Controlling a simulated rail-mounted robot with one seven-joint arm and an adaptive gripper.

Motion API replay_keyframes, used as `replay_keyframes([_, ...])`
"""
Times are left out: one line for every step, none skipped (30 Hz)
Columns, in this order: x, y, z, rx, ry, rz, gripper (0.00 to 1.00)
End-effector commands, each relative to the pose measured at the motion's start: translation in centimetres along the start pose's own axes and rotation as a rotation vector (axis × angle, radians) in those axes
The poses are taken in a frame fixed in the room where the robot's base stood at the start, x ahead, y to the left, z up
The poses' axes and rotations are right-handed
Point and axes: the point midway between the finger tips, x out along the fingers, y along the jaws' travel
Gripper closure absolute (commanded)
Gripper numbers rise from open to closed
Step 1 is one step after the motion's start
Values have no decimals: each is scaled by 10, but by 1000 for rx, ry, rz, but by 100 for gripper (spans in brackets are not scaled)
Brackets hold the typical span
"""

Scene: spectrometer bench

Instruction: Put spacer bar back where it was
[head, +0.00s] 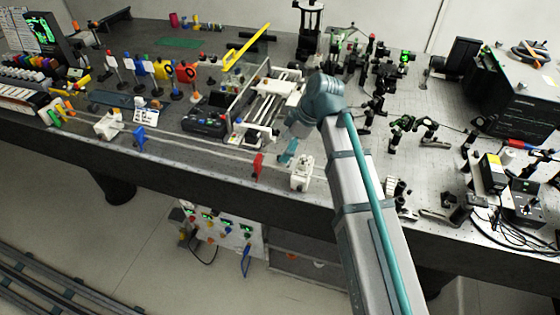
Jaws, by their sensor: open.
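My gripper (288,155) points down near the front edge of the bench, beside the white rail frame. My own arm partly hides it, and it is small in the head view. Nothing is visibly held in it. I cannot tell for certain which object is the spacer bar. A long yellow bar (246,47) slants up over the back of the white rail frame (262,119), well apart from my gripper. Part of the frame is hidden behind my wrist.
A red plate (258,167) and a white block (301,174) stand near the front edge, close to my gripper. A blue plate (139,138) stands farther left along the rail. Upright optics crowd the bench to the right. Coloured targets on posts (187,73) stand at left.

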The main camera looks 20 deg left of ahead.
Motion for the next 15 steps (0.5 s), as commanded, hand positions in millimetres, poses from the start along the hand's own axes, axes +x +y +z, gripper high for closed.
replay_keyframes([2, 0, 0, 0, 0, 0, 14])
replay_keyframes([3, 0, 0, 0, 0, 0, 14])
replay_keyframes([4, 0, 0, 0, 0, 0, 14])
replay_keyframes([5, 0, 0, 1, 0, 0, 14])
replay_keyframes([7, 0, 0, 1, 0, 0, 14])
replay_keyframes([9, 0, 0, 1, 0, -1, 14])
replay_keyframes([11, 0, 0, 1, 0, -1, 14])
replay_keyframes([14, 0, 0, 1, 0, -2, 14])
replay_keyframes([18, 1, 0, 1, -1, -2, 14])
replay_keyframes([22, 1, 0, 1, 0, -2, 14])
replay_keyframes([25, 1, 0, 1, 0, -2, 14])
replay_keyframes([29, 2, 0, 1, -1, -3, 14])
replay_keyframes([33, 2, 0, 1, 0, -2, 14])
replay_keyframes([37, 2, 0, 1, 0, -2, 14])
replay_keyframes([41, 2, 0, 0, 0, -2, 14])
